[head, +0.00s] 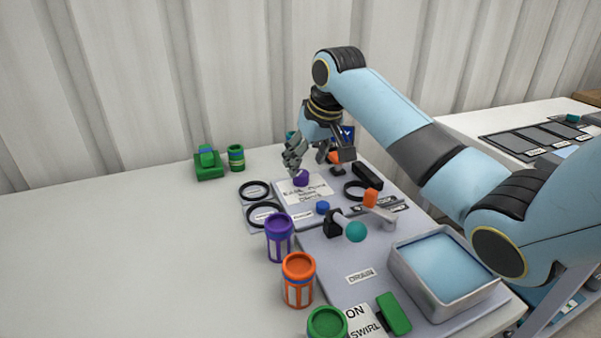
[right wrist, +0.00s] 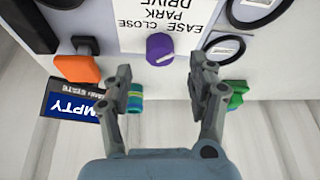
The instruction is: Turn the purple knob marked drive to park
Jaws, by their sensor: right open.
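The purple knob (head: 301,178) sits at the far edge of a white label card (head: 306,192) on the grey panel. In the right wrist view the purple knob (right wrist: 160,48) shows ahead of my fingertips, and the card (right wrist: 165,14) reads DRIVE, PARK, EASE CLOSE. My right gripper (head: 307,160) is above and just beyond the knob. In the right wrist view its fingers (right wrist: 158,82) are spread apart with nothing between them, and the knob is apart from both. My left gripper is not in view.
Purple (head: 279,238), orange (head: 298,280) and green (head: 327,323) canisters stand along the panel's left edge. A teal-ended lever (head: 355,231) and a water-filled tray (head: 444,268) are on the right. Black rings (head: 255,190) lie left of the card.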

